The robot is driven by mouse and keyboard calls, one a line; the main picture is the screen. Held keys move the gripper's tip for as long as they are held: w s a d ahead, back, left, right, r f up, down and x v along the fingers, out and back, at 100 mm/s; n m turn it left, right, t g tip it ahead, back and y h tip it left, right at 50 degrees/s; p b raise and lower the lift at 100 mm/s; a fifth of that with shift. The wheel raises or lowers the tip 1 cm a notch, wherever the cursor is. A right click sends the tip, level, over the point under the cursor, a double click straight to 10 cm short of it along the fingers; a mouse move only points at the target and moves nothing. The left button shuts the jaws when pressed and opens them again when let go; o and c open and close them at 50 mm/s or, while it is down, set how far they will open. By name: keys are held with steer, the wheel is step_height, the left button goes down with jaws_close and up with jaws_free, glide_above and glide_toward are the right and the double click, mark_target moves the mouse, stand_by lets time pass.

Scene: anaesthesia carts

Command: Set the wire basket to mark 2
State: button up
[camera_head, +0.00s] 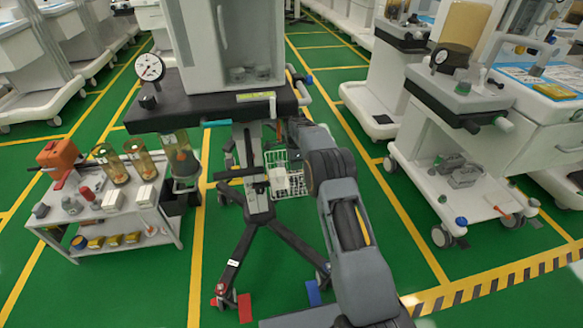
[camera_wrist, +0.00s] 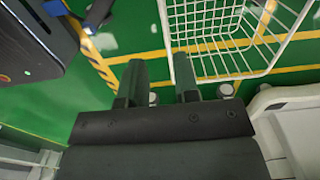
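The white wire basket (camera_head: 291,187) shows in the head view low on the centre cart, partly hidden behind the cart's pole and my arm. Pale box-like items show at it. In the wrist view the wire basket (camera_wrist: 230,75) fills the upper right, with its mesh and rim clear. My gripper (camera_wrist: 159,62) is open, its two dark fingers apart with green floor and a yellow line between them. The right finger overlaps the basket's near-left corner in the picture; I cannot tell whether they touch. In the head view my gripper is hidden. I cannot make out a mark 2.
The centre cart has a dark shelf (camera_head: 212,108) with a gauge and splayed legs. A low table (camera_head: 113,222) with jars and small items stands left. A white cart (camera_head: 470,190) stands right. A dark box (camera_wrist: 35,40) shows upper left.

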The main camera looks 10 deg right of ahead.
steer(key=shift+w+f, duration=0.2)
steer(key=shift+w, duration=0.05)
steer(key=shift+w+f, duration=0.1)
steer(key=shift+f, duration=0.15)
step_height(320, 180, down, 7)
steer(key=b, duration=0.2)
steer(key=shift+r+b, duration=0.2)
steer(key=shift+b, duration=0.15)
jaws_close()
